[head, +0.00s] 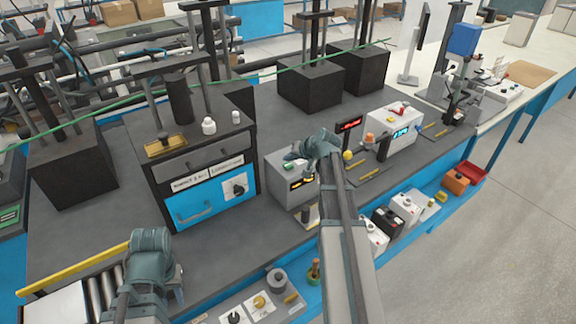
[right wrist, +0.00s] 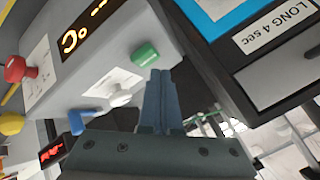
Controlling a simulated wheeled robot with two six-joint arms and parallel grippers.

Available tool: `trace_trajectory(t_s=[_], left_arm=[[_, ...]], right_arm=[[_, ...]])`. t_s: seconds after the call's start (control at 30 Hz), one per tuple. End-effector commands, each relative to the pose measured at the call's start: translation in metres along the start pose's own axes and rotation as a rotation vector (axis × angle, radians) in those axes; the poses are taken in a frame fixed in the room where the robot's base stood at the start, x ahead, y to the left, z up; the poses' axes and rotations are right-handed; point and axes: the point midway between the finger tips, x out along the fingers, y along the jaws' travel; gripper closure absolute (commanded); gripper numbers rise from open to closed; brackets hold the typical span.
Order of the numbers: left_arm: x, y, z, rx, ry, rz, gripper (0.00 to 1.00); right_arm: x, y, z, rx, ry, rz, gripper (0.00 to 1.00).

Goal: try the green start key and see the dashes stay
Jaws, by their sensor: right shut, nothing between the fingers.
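The tester is a grey box (head: 282,188) on the bench in the head view. In the right wrist view its green start key (right wrist: 146,54) stands on the pale face, beside a white label. Its dark display (right wrist: 84,28) shows amber round characters and dashes, cut off at the frame's top. My right gripper (right wrist: 158,76) is shut and empty, its tips close beside the green key; I cannot tell whether they touch it. In the head view my right gripper (head: 306,152) is over the box's top. My left gripper (head: 172,285) is low at left, its fingers unclear.
A red knob (right wrist: 14,68) and a blue-and-white lever (right wrist: 100,112) are near the key. A black cabinet (head: 197,150) with a blue drawer stands left of the box. A white box with a cyan display (head: 394,136) stands to the right.

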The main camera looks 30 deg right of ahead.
Motion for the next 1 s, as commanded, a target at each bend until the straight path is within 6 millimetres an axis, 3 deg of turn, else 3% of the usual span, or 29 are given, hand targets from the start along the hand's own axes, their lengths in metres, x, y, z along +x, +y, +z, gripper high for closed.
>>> trace_trajectory(t_s=[1.0], left_arm=[[0.0072,0.0007,-0.0004,0.000,0.000,0.000,0.64]], right_arm=[[0.0050,0.0037,0.0037,0.000,0.000,0.000,1.00]])
